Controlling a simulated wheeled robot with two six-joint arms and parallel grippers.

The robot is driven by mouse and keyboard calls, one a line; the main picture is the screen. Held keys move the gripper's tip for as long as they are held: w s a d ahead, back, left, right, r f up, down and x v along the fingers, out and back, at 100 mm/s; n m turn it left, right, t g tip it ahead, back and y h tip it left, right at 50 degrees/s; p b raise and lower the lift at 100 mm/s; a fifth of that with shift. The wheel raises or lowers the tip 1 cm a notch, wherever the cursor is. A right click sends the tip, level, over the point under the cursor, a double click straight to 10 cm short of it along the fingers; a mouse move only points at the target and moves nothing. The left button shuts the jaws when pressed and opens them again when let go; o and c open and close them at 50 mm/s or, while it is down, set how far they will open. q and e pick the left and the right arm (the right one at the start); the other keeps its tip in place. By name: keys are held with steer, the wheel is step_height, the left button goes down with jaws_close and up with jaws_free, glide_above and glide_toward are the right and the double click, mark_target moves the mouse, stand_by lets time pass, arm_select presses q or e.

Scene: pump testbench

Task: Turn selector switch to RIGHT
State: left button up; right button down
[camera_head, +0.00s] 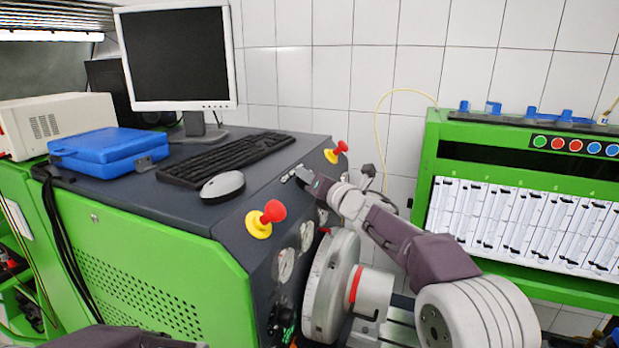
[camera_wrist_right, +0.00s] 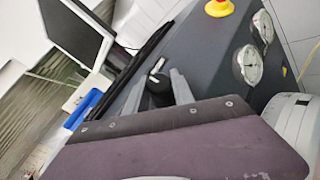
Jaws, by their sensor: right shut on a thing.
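The selector switch is a black knob (camera_wrist_right: 159,90) with a pale mark on its top, seen in the right wrist view on the dark sloping panel. My right gripper (camera_head: 308,181) reaches the upper edge of that panel in the head view and largely hides the knob there. In the right wrist view, the two grey fingers of my right gripper (camera_wrist_right: 158,91) stand on either side of the knob, shut on it. Which position the switch points to cannot be read. My left gripper is not in view; only a dark piece of my arm shows at the bottom left.
Two red emergency buttons on yellow bases (camera_head: 265,219) (camera_head: 336,152) flank the gripper. Round gauges (camera_head: 286,264) sit lower on the panel. A keyboard (camera_head: 225,158), mouse (camera_head: 223,187), monitor (camera_head: 178,58) and blue case (camera_head: 110,151) occupy the bench top. A green rack (camera_head: 431,150) stands at right.

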steer(key=shift+r+m+h+p, duration=0.15)
steer(key=shift+m+h+p, duration=0.15)
steer(key=shift+m+h, duration=0.55)
steer(key=shift+a+r+m+h+p, duration=0.1)
steer(key=shift+m+h+p, duration=0.65)
steer(key=shift+m, duration=0.3)
steer(key=m+g+h+p, duration=0.1)
steer(key=m+h+p, duration=0.2)
steer(key=p, duration=0.1)
steer(key=shift+m+p, duration=0.3)
steer(key=shift+p, duration=0.1)
steer(key=shift+m+g+h+p, duration=0.4)
steer(key=shift+m+h+p, duration=0.25)
steer(key=shift+p, duration=0.3)
steer(key=shift+f, duration=0.2)
steer(key=c, duration=1.1)
jaws_free()
steer(key=shift+s, duration=0.15)
